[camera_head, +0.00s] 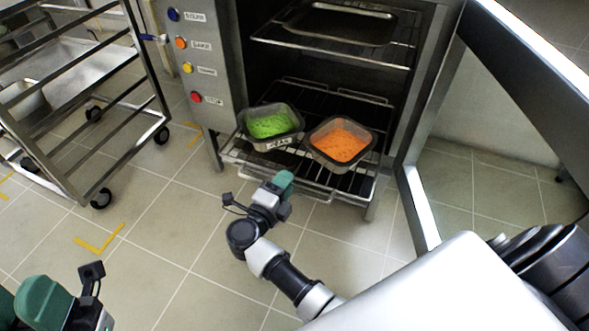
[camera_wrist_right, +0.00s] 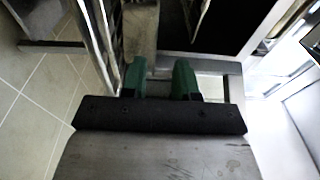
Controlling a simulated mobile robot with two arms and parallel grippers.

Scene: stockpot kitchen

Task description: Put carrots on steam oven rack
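The carrots, an orange mass in a dark metal pan (camera_head: 341,144), sit on the pulled-out lower steam oven rack (camera_head: 232,156), at its front right. My right gripper (camera_head: 282,181) is just in front of the rack's front edge, apart from the carrot pan. In the right wrist view its green fingers (camera_wrist_right: 159,80) stand apart with nothing visible between them. My left gripper (camera_head: 48,300) is at the bottom left corner, partly cut off, far from the rack. Its finger opening does not show.
A pan of green food (camera_head: 270,124) sits on the same rack, left of the carrots. An upper rack holds a metal tray (camera_head: 342,23). The oven door (camera_head: 520,50) stands open at right. A wheeled trolley (camera_head: 100,195) is at left. Floor between is clear.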

